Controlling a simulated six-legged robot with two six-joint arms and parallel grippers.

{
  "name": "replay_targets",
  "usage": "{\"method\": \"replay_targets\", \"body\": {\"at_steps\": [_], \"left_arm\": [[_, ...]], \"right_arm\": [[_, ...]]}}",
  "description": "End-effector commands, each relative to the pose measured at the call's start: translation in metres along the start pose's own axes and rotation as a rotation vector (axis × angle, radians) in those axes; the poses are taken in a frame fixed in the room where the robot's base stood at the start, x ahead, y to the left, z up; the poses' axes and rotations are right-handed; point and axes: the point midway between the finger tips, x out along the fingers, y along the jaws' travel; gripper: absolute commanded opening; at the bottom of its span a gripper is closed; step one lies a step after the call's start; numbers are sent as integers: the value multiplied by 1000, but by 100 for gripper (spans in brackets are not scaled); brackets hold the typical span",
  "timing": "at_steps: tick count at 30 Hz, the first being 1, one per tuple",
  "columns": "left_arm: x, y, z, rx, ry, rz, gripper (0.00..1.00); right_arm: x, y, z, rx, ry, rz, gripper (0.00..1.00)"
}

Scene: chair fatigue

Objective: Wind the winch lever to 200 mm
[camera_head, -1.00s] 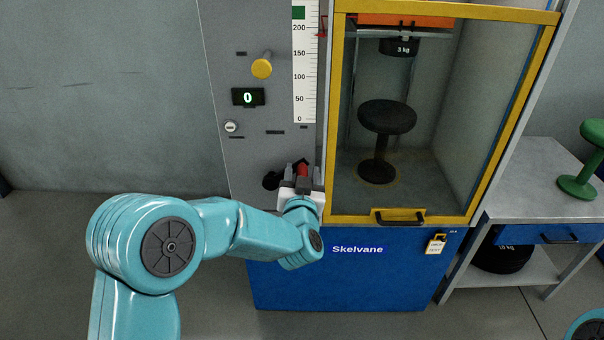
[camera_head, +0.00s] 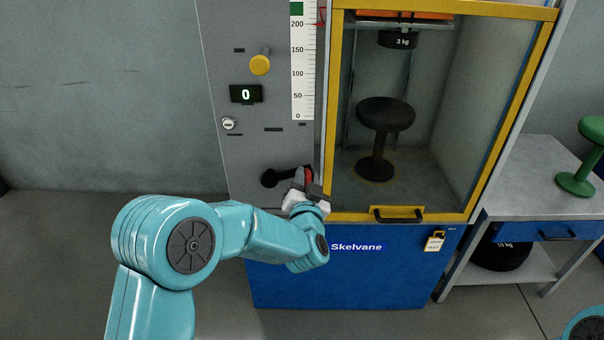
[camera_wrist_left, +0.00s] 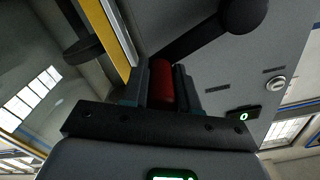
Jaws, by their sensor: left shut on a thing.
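The winch lever (camera_head: 284,176) is a black crank on the grey panel, with its pivot at the left and a red grip at its right end. My left gripper (camera_head: 306,184) is shut on the red grip. In the left wrist view the red grip (camera_wrist_left: 162,84) sits between the two fingers, and the black lever arm (camera_wrist_left: 205,35) runs up to its round hub. The height scale (camera_head: 303,70) is above the lever, with a red pointer (camera_head: 321,17) beside its upper part, a little above the 200 mark. My right gripper is not in view.
The yellow-framed cabinet (camera_head: 398,217) stands right of the panel, with a black stool (camera_head: 385,115) and a 3 kg weight (camera_head: 398,40) inside. A counter display (camera_head: 246,94) reads 0. A side table (camera_head: 520,165) holds a green stool (camera_head: 580,170).

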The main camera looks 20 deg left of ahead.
Motion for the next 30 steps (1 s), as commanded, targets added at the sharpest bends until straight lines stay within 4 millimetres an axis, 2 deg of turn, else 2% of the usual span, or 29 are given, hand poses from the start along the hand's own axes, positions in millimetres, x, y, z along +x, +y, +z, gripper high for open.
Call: {"method": "replay_targets", "body": {"at_steps": [1,9,10,12,23,26,30], "left_arm": [[-1,5,5,22,-7,9,0],[-2,6,6,32,-9,11,0],[-2,6,6,32,-10,11,32],[-2,6,6,31,-9,11,54],[-5,4,4,29,-5,7,54],[-18,5,3,30,-5,9,54],[-52,4,3,31,-4,10,54]], "right_arm": [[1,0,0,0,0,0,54],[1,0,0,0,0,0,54],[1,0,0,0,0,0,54],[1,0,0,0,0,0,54],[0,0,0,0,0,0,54],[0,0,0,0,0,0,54],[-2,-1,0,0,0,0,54]]}}
